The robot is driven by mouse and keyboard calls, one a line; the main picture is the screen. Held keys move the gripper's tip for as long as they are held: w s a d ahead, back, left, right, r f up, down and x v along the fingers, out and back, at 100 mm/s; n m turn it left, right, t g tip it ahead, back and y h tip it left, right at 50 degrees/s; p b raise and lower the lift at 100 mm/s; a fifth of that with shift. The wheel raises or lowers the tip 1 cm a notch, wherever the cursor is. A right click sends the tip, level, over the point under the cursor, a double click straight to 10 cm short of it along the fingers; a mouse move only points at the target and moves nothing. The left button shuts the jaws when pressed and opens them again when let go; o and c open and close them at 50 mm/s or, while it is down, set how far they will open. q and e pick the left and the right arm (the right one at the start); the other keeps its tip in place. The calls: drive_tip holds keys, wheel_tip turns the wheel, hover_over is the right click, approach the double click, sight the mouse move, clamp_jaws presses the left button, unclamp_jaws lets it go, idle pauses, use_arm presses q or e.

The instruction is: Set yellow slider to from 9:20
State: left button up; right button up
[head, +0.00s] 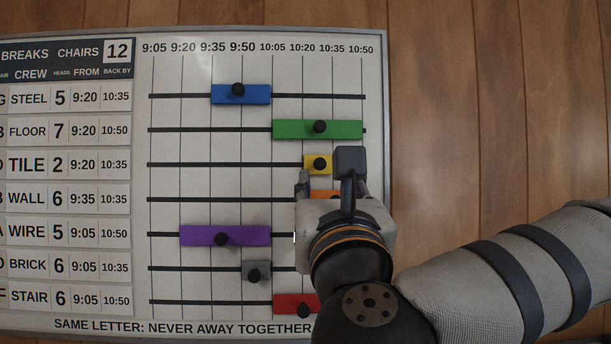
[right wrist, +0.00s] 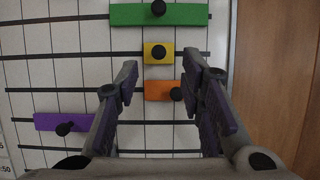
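The yellow slider (head: 310,169) sits on the TILE row's black rail, with its left end at the 10:20 line and its right end near 10:35. It has a black knob (head: 319,164). My right gripper (head: 326,172) is open over the board, just below and around the slider's right part in the head view. In the right wrist view the yellow slider (right wrist: 150,59) shows between and just beyond the spread fingertips (right wrist: 160,62), with nothing held. I cannot tell whether a finger touches it. My left gripper is out of view.
The orange slider (head: 323,195) lies one row below, partly hidden by my right gripper. The green slider (head: 290,130) is one row above. The blue (head: 222,95), purple (head: 198,235), grey (head: 250,268) and red (head: 285,304) sliders are on other rails. The TILE rail is clear leftward.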

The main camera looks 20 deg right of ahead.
sight(320, 164)
drive_tip(key=p+x, duration=0.1)
drive_tip(key=x, duration=0.6)
drive_tip(key=shift+w, duration=0.1)
drive_tip(key=shift+f, duration=0.1)
drive_tip(key=shift+c, duration=0.6)
clamp_jaws()
